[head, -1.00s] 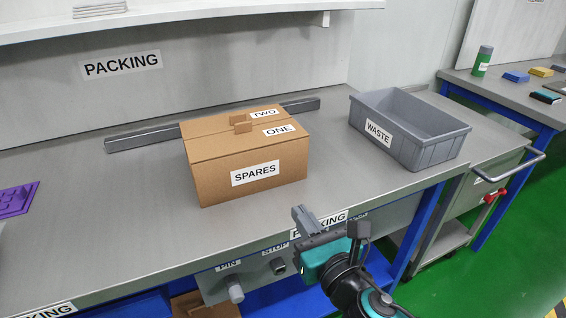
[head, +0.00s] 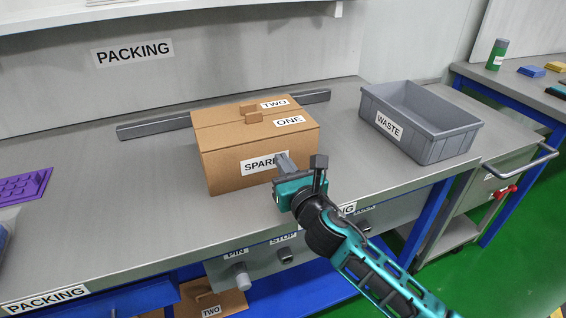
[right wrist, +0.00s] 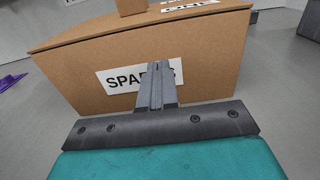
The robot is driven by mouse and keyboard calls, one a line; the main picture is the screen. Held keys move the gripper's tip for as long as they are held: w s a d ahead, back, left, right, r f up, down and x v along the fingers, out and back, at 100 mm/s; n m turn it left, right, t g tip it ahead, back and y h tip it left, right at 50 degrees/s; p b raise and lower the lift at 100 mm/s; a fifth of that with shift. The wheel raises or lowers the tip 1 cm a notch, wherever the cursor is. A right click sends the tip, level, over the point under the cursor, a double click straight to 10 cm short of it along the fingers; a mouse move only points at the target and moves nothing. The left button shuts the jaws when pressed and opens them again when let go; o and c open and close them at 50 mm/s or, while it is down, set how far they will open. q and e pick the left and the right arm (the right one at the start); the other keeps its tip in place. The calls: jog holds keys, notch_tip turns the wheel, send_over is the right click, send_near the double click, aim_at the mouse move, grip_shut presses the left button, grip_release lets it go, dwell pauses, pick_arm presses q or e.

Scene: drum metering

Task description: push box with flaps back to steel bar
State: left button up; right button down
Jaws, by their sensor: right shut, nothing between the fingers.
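The brown cardboard box (head: 228,160) stands upright on the grey bench with its flaps closed on top, labelled ONE and TWO, and SPARES on its front. The grey steel bar (head: 155,129) lies along the back of the bench and runs behind the box; its middle is hidden. My right gripper (head: 283,160) is shut and empty in front of the box's front face, over the SPARES label. In the right wrist view the box front (right wrist: 210,75) fills the space ahead of the shut fingers (right wrist: 160,68). I cannot tell whether the fingertips touch it. My left gripper is not in view.
A grey WASTE bin (head: 432,139) stands on the bench to the right of the box. A purple tray (head: 22,187) lies at the left. The bench top between tray and box is clear. A shelf (head: 200,15) runs above the back.

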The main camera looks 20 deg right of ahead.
jog(key=shift+w, duration=0.3)
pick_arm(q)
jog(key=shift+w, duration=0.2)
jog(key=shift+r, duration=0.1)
pick_arm(e)
jog(key=shift+w, duration=0.1)
